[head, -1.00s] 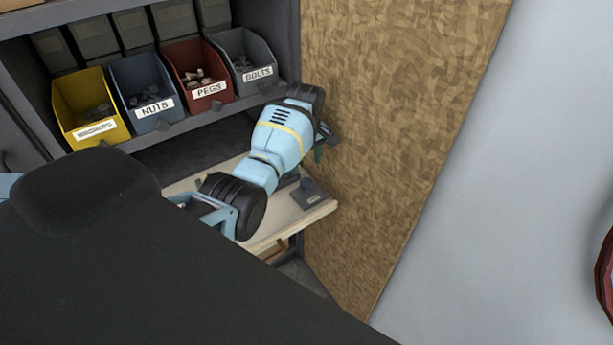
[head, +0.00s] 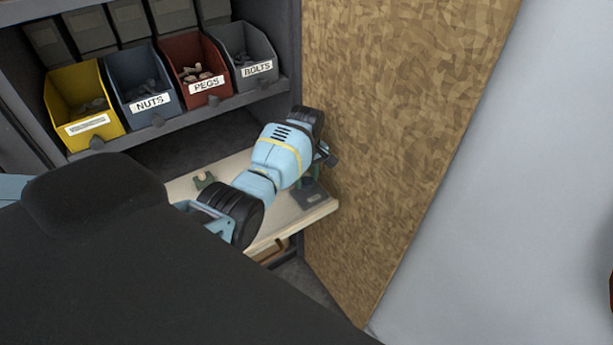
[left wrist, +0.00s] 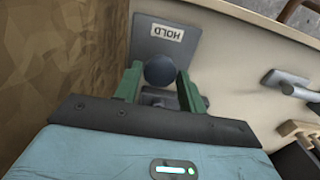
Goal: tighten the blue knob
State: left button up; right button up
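The blue knob (left wrist: 160,70) is a dark round ball top in the left wrist view, in front of a grey plate (left wrist: 168,40) marked HOLD. My left gripper (left wrist: 159,84) has its two green fingers apart, one on each side of the knob, with small gaps seeming to show between. In the head view my left gripper (head: 316,172) is at the right end of the wooden shelf, mostly hidden behind my blue forearm. The grey plate (head: 309,196) lies under it, and the knob cannot be made out there. My right gripper is not seen.
A particle-board panel (head: 390,120) stands close to the right of my left gripper. Yellow, blue, red and grey bins (head: 245,55) sit on a rack behind. A small green piece (head: 204,180) lies on the wooden shelf (head: 290,220). Grey metal parts (left wrist: 288,83) lie at right in the wrist view.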

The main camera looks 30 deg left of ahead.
pick_arm(q)
jog(key=c, duration=0.6)
jog(key=shift+o, duration=0.2)
